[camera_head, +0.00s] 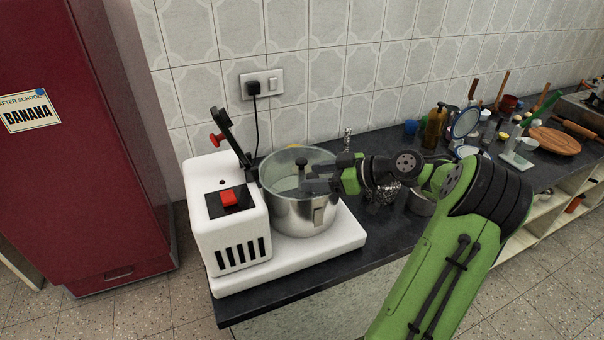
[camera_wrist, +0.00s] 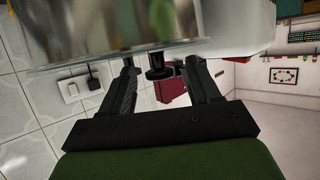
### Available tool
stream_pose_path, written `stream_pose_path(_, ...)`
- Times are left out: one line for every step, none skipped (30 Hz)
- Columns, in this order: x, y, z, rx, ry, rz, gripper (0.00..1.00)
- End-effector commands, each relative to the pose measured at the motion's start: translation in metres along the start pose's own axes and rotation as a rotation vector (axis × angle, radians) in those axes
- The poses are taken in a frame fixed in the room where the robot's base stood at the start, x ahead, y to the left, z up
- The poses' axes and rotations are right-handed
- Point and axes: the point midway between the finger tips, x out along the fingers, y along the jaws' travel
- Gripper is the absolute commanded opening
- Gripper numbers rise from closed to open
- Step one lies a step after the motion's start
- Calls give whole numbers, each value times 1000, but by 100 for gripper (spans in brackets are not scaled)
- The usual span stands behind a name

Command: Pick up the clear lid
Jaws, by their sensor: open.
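The clear lid (camera_head: 281,163) lies on the steel pot (camera_head: 296,214) of a white machine, with a black knob standing up at its middle. My gripper (camera_head: 312,179) reaches in from the right, low over the lid and beside the knob. In the wrist view my gripper (camera_wrist: 161,66) has its two fingers apart, with the black knob (camera_wrist: 158,72) in the gap between them. I see no finger closed on the knob.
The white machine (camera_head: 227,250) has a red button and a raised black arm (camera_head: 232,137) left of the pot. Bottles, dishes and a round wooden board (camera_head: 554,141) crowd the counter to the right. A tiled wall stands behind, a dark red fridge (camera_head: 75,180) at left.

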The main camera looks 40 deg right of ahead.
Motion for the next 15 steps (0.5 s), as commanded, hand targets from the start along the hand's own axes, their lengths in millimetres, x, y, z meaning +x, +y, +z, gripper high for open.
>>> stream_pose_path(4,0,1,0,-1,0,62)
stream_pose_path(5,0,1,0,-1,0,62)
stream_pose_path(6,0,0,0,-1,0,62)
stream_pose_path(6,0,0,0,-1,1,62)
stream_pose_path(5,0,0,1,-1,1,62)
stream_pose_path(5,0,0,1,-1,1,62)
stream_pose_path(5,0,0,1,-1,1,62)
stream_pose_path(5,0,0,1,-1,1,59)
stream_pose_path(5,0,0,1,-1,1,52)
stream_pose_path(5,0,0,1,-1,1,48)
stream_pose_path(5,0,0,1,-1,1,43)
stream_pose_path(5,0,0,1,-1,1,37)
stream_pose_path(5,0,0,1,-1,1,32)
stream_pose_path(5,0,0,1,-1,1,28)
stream_pose_path(5,0,0,1,-1,1,22)
